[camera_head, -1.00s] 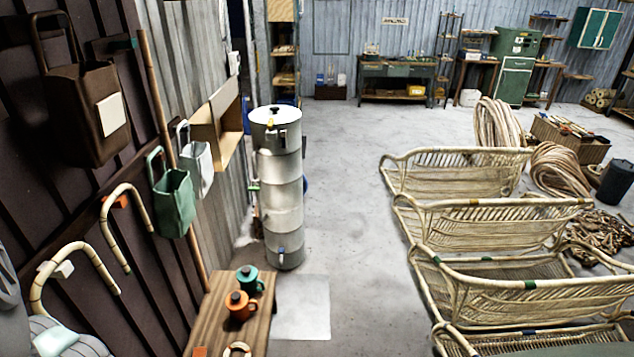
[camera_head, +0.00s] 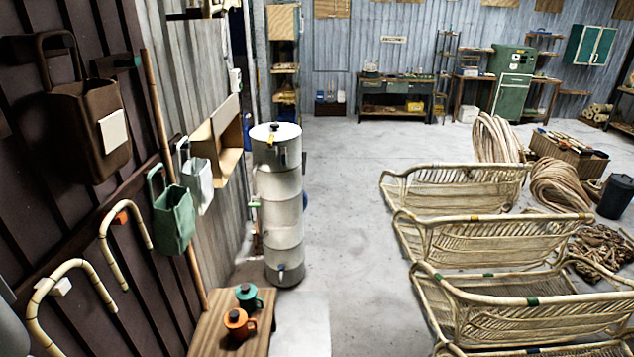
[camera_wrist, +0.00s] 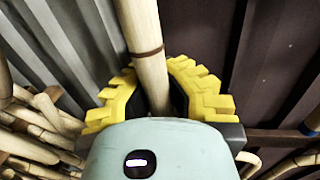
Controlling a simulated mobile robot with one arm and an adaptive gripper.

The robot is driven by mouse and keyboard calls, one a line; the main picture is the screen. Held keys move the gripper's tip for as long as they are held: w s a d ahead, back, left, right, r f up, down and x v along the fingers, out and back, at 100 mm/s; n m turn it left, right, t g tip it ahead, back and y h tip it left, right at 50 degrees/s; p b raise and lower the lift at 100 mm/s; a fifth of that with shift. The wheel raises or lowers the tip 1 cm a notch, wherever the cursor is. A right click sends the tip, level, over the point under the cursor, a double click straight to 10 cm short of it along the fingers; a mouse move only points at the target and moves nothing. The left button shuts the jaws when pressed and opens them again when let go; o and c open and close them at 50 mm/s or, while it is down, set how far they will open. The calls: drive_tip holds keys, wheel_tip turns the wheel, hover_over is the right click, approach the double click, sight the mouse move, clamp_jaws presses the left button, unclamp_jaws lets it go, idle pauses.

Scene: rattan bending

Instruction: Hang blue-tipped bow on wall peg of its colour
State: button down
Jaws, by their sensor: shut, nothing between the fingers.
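My gripper (camera_wrist: 153,85) shows in the wrist view, with yellow ridged fingers. It is shut. A pale rattan pole (camera_wrist: 148,62) with a brown band runs down behind or by the fingertips; how it lies against them is unclear. In the head view one curved bow (camera_head: 107,283) hangs on a white peg (camera_head: 60,287) and another bow (camera_head: 143,226) hangs at an orange peg (camera_head: 122,217), both on the dark wall.
A brown bag (camera_head: 90,150), a green bag (camera_head: 174,225) and a pale bag (camera_head: 198,185) hang on the wall. A wooden bench (camera_head: 262,322) with two mugs stands by a tall white drum stack (camera_head: 282,215). Rattan frames (camera_head: 500,240) fill the right. The middle floor is clear.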

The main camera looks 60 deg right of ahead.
drive_tip(key=shift+w+a+f, duration=0.3)
drive_tip(key=shift+w+a, duration=0.15)
drive_tip(key=shift+w, duration=0.2)
drive_tip(key=shift+w+a+f, duration=0.25)
drive_tip(key=shift+w+a, duration=0.15)
drive_tip(key=shift+w, duration=0.2)
drive_tip(key=c, duration=1.1)
unclamp_jaws()
drive_tip(key=shift+o, duration=0.2)
drive_tip(key=shift+d, duration=0.1)
drive_tip(key=v, duration=1.2)
drive_tip(key=shift+d, duration=0.15)
